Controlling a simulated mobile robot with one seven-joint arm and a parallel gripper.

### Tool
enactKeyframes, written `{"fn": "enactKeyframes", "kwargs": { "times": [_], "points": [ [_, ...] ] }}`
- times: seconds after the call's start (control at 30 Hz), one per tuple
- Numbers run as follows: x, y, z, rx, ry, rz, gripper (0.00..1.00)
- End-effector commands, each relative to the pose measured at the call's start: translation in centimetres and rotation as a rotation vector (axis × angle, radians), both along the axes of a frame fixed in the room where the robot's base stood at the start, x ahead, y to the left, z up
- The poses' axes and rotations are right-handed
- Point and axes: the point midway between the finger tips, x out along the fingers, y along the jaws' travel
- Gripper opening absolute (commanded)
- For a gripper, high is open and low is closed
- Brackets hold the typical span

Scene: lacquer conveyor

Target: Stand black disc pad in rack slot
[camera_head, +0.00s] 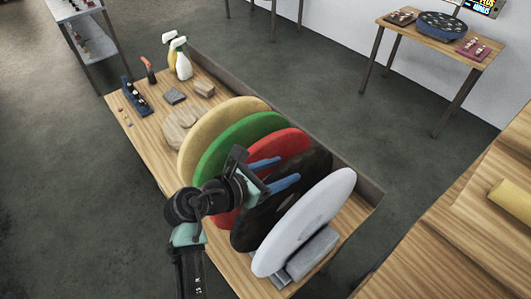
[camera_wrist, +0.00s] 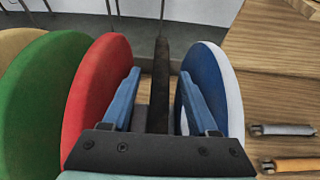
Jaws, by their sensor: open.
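The black disc pad (camera_head: 312,180) stands upright on edge in a row of discs, between the red disc (camera_head: 288,142) and the white disc (camera_head: 310,218). My gripper (camera_head: 290,167) is open at the upper part of the black disc. In the wrist view, the black disc (camera_wrist: 161,85) shows edge-on between my two blue fingers, with a visible gap on each side. The grey rack (camera_head: 283,277) shows under the white disc; the foot of the black disc and its slot are hidden.
A green disc (camera_head: 228,140) and a tan disc (camera_head: 205,128) stand farther along the row. Wooden pads (camera_head: 178,137), spray bottles (camera_head: 183,62) and small tools lie at the table's far end. A raised board (camera_head: 355,185) runs along the right edge.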

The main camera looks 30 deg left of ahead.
Motion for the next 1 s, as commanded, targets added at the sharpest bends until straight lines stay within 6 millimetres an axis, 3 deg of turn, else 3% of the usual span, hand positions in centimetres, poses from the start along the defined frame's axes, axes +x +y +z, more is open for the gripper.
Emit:
{"fn": "enactKeyframes", "kwargs": {
  "times": [0.53, 0.73, 1.0],
  "points": [
    [-9.1, 3.4, 4.0, 0.002, -0.002, 0.004, 0.60],
    [-10.6, 3.9, 4.8, 0.001, -0.002, 0.001, 0.60],
    [-10.8, 3.9, 4.9, 0.000, -0.001, 0.001, 0.60]
  ]
}}
